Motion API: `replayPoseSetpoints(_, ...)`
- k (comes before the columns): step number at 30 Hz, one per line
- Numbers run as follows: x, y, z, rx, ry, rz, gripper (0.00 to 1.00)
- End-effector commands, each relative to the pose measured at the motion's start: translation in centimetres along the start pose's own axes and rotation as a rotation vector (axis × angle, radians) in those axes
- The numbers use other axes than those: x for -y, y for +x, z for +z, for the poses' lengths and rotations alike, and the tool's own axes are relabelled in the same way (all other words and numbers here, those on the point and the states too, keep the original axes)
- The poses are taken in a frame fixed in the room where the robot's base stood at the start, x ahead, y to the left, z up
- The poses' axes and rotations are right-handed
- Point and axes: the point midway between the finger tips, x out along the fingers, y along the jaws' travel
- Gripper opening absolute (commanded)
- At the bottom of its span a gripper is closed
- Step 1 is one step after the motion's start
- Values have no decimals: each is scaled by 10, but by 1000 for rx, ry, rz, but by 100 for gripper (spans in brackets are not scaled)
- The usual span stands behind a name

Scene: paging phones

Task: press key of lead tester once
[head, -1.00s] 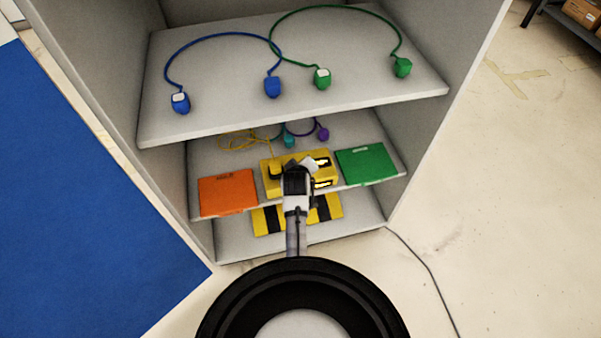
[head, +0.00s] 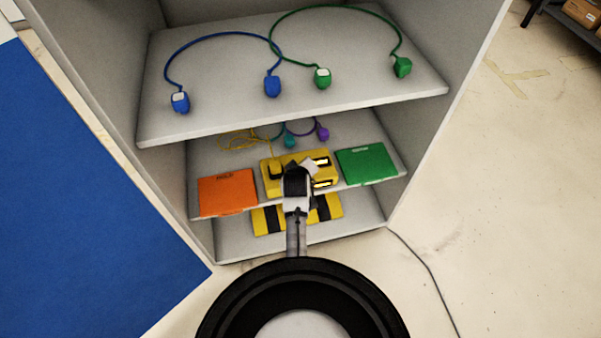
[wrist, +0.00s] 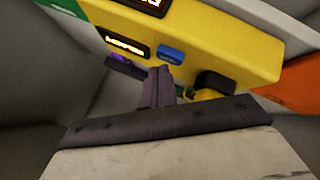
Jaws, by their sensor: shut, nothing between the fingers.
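The lead tester is a yellow box (head: 268,178) on the middle shelf, between an orange panel and a green panel. The wrist view shows its yellow face (wrist: 215,48) with a lit display (wrist: 127,43) and a blue key (wrist: 171,53). My gripper (wrist: 158,74) is shut and empty. Its fingertips are just below the blue key in the wrist view; I cannot tell whether they touch it. In the head view my gripper (head: 298,172) covers part of the box and hides the key.
The orange panel (head: 227,192) and green panel (head: 366,165) flank the box closely. The top shelf (head: 220,70) overhangs it, with blue and green leads on it. A yellow-black striped plate (head: 270,220) is on the bottom shelf. A purple plug (wrist: 122,60) shows near the tester.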

Motion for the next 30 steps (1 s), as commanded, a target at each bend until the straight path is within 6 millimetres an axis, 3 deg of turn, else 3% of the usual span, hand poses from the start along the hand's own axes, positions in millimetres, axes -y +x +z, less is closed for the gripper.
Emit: replayPoseSetpoints(30,5,6,4,-1,0,0,0)
